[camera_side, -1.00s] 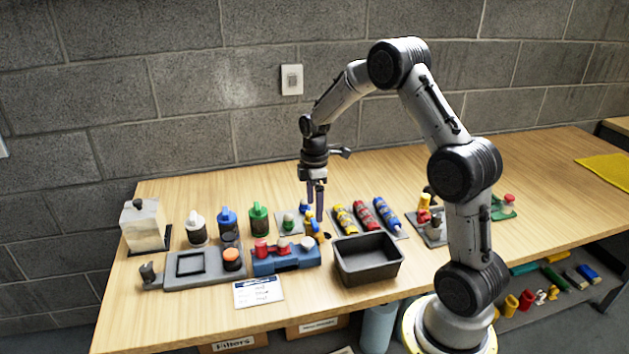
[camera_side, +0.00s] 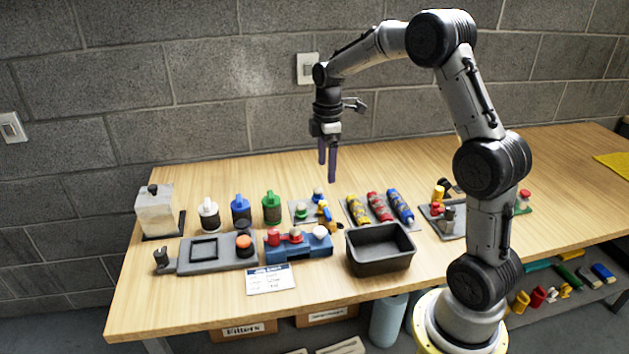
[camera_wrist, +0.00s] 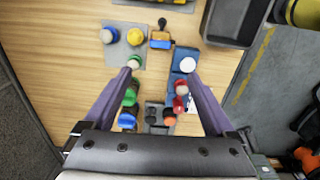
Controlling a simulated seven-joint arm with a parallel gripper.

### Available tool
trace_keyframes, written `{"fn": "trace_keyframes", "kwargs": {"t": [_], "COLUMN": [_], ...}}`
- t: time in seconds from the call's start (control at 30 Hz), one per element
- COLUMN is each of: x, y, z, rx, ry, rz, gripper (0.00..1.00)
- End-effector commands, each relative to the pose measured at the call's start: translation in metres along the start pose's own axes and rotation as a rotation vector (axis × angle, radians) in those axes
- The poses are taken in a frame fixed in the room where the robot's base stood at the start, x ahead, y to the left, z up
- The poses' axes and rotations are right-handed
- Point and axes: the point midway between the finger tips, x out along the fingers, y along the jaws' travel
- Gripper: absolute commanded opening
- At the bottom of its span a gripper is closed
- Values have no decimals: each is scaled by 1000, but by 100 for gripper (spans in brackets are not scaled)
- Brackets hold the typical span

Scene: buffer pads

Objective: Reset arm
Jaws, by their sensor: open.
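My gripper (camera_side: 327,172) hangs pointing down above the back middle of the wooden table (camera_side: 190,317). Its two purple fingers are apart with nothing between them, clear of the objects below. In the wrist view the open fingers of my gripper (camera_wrist: 157,75) reach forward over the table. Below it are a grey plate with small pads (camera_side: 305,213), a yellow-and-blue piece (camera_side: 325,215) and a blue holder (camera_side: 290,248) with red and white knobs.
White, blue and green bottles (camera_side: 241,210) stand left. Striped rolls (camera_side: 378,206) lie on a tray to the right. A grey fixture (camera_side: 219,262) and a label card (camera_side: 271,279) are at the front. A wall (camera_side: 210,80) stands behind.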

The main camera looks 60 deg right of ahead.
Motion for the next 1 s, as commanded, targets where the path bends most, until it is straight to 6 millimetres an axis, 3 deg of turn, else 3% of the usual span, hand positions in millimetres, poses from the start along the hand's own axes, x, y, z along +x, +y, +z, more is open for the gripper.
{"fn": "trace_keyframes", "kwargs": {"t": [0.07,0.17,0.3,0.5,0.67,0.8,0.9,1.0], "x": [-24,-60,-110,-148,-153,-137,-119,-101], "y": [-3,-24,-75,-158,-221,-267,-288,-297], "z": [-13,-28,-41,-37,-19,3,17,25], "rx": [-29,-80,-117,-29,116,301,461,609], "ry": [18,45,96,197,299,392,436,442], "rz": [51,117,209,296,327,314,281,239], "gripper": [90,90,90,90,90,90,90,90]}}
